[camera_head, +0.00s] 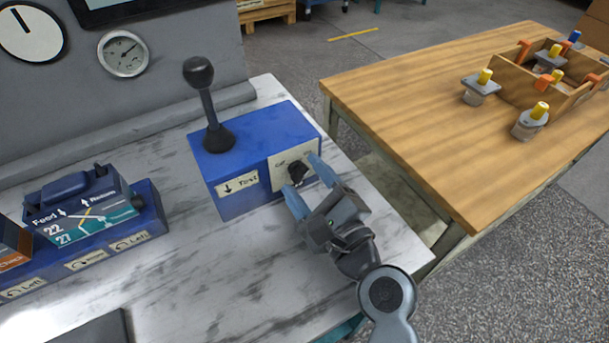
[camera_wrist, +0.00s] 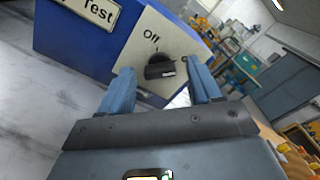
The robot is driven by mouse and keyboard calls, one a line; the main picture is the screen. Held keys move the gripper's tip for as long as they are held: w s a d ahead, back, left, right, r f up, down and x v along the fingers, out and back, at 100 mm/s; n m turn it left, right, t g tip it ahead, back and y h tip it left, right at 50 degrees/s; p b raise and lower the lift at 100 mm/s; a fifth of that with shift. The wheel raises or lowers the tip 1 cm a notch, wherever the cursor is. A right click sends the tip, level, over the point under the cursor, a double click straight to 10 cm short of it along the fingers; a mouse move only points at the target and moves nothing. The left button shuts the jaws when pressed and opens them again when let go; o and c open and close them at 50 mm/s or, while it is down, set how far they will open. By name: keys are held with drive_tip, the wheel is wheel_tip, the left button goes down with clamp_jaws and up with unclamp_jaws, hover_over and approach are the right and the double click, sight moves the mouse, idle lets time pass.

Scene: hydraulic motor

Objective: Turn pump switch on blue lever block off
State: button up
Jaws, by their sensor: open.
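The blue lever block (camera_head: 228,168) stands on the marble-patterned bench, with a black ball-topped lever upright on it and a "Test" label on its front. The pump switch (camera_head: 297,172) is a black rotary knob on a pale plate at the block's right front. In the wrist view the knob (camera_wrist: 160,68) lies between my blue fingertips, just beyond them, with "Off" printed above it. My gripper (camera_head: 306,181) is open, its two fingers on either side of the knob. I cannot tell whether either finger touches it.
A blue block with a Feed panel (camera_head: 85,215) sits at the left of the bench. A round gauge (camera_head: 123,53) is on the grey panel behind. A wooden table (camera_head: 420,100) with a wooden crate and several yellow-topped parts stands at right, across a gap.

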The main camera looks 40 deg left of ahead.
drive_tip(key=shift+w+a, duration=0.1)
drive_tip(key=shift+a, duration=0.25)
drive_tip(key=shift+c, duration=0.4)
drive_tip(key=c, duration=1)
drive_tip(key=shift+o, duration=0.2)
